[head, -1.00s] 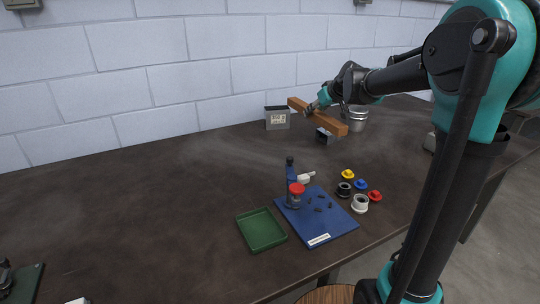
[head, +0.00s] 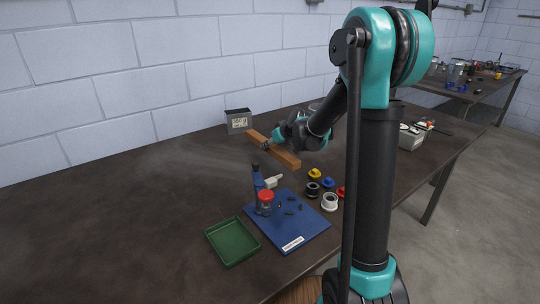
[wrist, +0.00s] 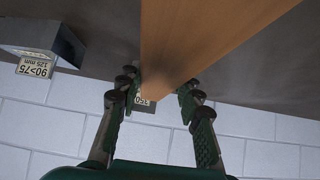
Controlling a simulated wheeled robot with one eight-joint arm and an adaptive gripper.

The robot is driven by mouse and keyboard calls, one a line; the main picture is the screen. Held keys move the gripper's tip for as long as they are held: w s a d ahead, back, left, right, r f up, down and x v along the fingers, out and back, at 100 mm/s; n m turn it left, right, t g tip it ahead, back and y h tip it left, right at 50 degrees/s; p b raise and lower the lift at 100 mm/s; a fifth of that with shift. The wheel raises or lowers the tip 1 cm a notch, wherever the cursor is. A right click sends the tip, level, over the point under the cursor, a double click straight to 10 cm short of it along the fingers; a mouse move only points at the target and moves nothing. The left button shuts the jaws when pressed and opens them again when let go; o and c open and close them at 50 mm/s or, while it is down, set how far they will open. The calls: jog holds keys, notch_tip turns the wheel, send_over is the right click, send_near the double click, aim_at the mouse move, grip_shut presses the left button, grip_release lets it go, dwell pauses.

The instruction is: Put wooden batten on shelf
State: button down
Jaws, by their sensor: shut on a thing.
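The wooden batten (head: 284,156) is a long orange-brown bar. In the head view it slants over the back of the dark table, and its height above the top is hard to judge. My gripper (head: 266,146) is shut on it. In the wrist view the batten (wrist: 205,35) runs up between the two fingers of my gripper (wrist: 160,95), with its near end blurred. I cannot make out a shelf in either view.
A grey labelled box (head: 238,122) stands behind the batten. In front are a blue board (head: 300,235), a green tray (head: 233,242) and several coloured round parts. The table's left side is mostly clear.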

aim_at(270, 161)
jog(key=shift+f, duration=2.3)
jog(key=c, duration=1.5)
grip_release()
jog(key=shift+f, duration=0.15)
jog(key=o, duration=0.5)
